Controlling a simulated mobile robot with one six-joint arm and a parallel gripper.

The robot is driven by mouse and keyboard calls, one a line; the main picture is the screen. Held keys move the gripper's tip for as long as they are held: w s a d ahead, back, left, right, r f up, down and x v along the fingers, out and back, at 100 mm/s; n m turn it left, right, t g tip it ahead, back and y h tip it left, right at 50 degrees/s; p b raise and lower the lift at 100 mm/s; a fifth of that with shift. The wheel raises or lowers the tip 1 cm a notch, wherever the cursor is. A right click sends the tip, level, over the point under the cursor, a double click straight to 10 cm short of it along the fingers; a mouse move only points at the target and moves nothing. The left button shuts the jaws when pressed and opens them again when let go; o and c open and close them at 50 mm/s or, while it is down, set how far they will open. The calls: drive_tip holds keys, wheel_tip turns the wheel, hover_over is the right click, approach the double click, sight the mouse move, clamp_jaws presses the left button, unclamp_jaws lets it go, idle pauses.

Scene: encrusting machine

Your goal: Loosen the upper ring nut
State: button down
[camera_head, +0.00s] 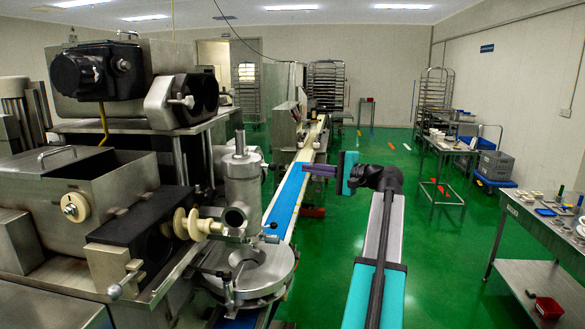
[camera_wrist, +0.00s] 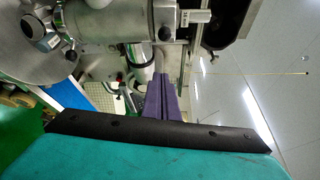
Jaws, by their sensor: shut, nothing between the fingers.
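The encrusting machine's upright steel head (camera_head: 243,188) stands left of centre in the head view, with a round collar near its top (camera_head: 242,160). I cannot tell for sure which band is the upper ring nut. My gripper (camera_head: 306,169), with purple fingers and a teal body, is to the right of the steel head and apart from it in the picture. Its fingers are closed and empty. In the wrist view, the purple fingers (camera_wrist: 162,80) point toward the steel cylinder (camera_wrist: 112,20), which lies sideways at the top. Whether they touch it is unclear.
A round steel plate (camera_head: 252,270) surrounds the head's base. A blue conveyor belt (camera_head: 288,196) runs behind it. Cream rollers (camera_head: 188,223) and hoppers (camera_head: 75,190) stand left. A steel table with small parts (camera_head: 535,240) is at right. Green floor between is clear.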

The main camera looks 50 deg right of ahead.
sight(268, 166)
drive_tip(key=w+a+p, duration=0.5)
drive_tip(key=w, duration=0.3)
idle(0.9)
drive_tip(key=shift+s+d+r, duration=0.1)
drive_tip(key=shift+s, duration=0.1)
